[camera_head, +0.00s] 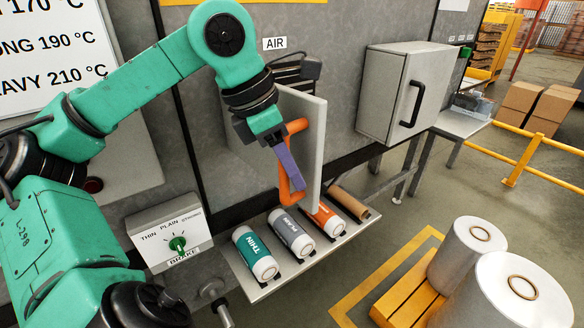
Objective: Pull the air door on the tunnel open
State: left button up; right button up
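The air door (312,150) is a light grey panel below the AIR label (274,43) on the grey tunnel wall. It stands swung out from the wall, seen nearly edge-on. Its orange handle (297,128) is a D-shaped bar on the panel's left-hand face. My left gripper (291,172) has its purple fingers at this handle, pointing down and right across the bar. The fingers look closed on the bar; the far finger is mostly hidden. My green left arm reaches in from the left above the door. My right gripper is not in view.
A shelf (255,290) below the door holds several rolls, labelled THIN and PLAIN among others. A brake dial box (170,232) stands left of it. A grey cabinet (385,95) with a black handle is to the right. Large white rolls (468,250) stand at lower right.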

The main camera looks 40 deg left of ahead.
pick_arm(q)
jog(key=p+v, duration=0.1)
jog(key=v, duration=1.3)
jog(key=shift+s, duration=0.15)
jog(key=shift+r, duration=0.1)
